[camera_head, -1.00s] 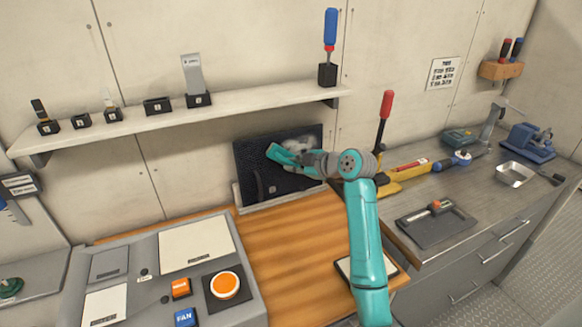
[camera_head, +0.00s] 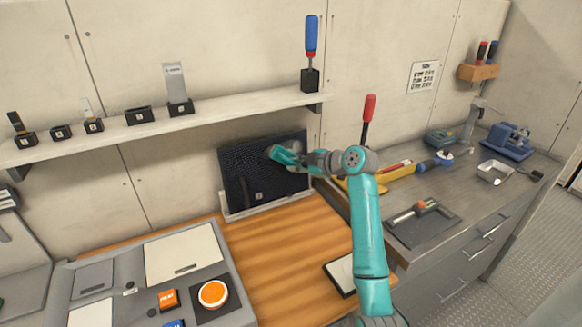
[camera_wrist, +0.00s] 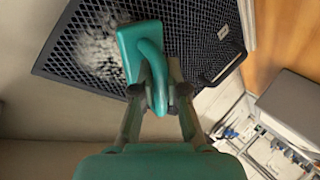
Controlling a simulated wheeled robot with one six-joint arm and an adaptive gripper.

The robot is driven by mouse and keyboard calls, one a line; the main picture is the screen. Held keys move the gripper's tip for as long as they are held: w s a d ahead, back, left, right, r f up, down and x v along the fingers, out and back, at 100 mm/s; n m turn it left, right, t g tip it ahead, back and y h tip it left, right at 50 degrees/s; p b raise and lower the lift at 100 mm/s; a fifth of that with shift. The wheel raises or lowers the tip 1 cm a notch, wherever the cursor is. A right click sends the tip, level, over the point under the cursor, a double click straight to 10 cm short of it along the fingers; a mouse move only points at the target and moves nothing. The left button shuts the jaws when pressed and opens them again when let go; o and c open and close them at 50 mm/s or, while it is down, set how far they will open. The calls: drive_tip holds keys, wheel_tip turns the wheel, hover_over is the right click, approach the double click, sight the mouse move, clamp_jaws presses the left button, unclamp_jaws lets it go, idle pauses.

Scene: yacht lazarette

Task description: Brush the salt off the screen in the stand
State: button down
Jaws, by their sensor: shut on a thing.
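The screen (camera_head: 240,180) is a dark mesh panel leaning upright in a pale stand (camera_head: 268,207) against the wall at the back of the wooden bench. My gripper (camera_head: 303,160) is in front of its upper right part. In the wrist view, my gripper (camera_wrist: 160,92) is shut on the looped handle of a teal brush (camera_wrist: 128,45). The brush is over the mesh of the screen (camera_wrist: 205,35); whether it touches cannot be told. A white salt patch (camera_wrist: 97,48) shows on the mesh beside the brush. The head view shows no clear salt; my gripper and brush cover that area.
A shelf (camera_head: 220,112) with small black holders runs above the screen. A grey console (camera_head: 140,275) with buttons stands at the left front. A red-handled tool (camera_head: 368,115) stands upright right of the screen. The wood (camera_head: 270,250) before the stand is clear.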

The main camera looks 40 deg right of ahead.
drive_tip(key=s+d, duration=0.2)
drive_tip(key=d, duration=0.4)
drive_tip(key=shift+d, duration=0.35)
idle(0.5)
drive_tip(key=shift+s, duration=0.25)
drive_tip(key=shift+s+a, duration=0.25)
drive_tip(key=shift+s, duration=0.65)
drive_tip(key=shift+s+a, duration=0.3)
drive_tip(key=shift+s, duration=0.65)
drive_tip(key=shift+s+a, duration=0.25)
drive_tip(key=shift+s, duration=0.65)
drive_tip(key=shift+s, duration=0.15)
drive_tip(key=s, duration=0.1)
drive_tip(key=s+a, duration=0.1)
drive_tip(key=shift+s, duration=0.3)
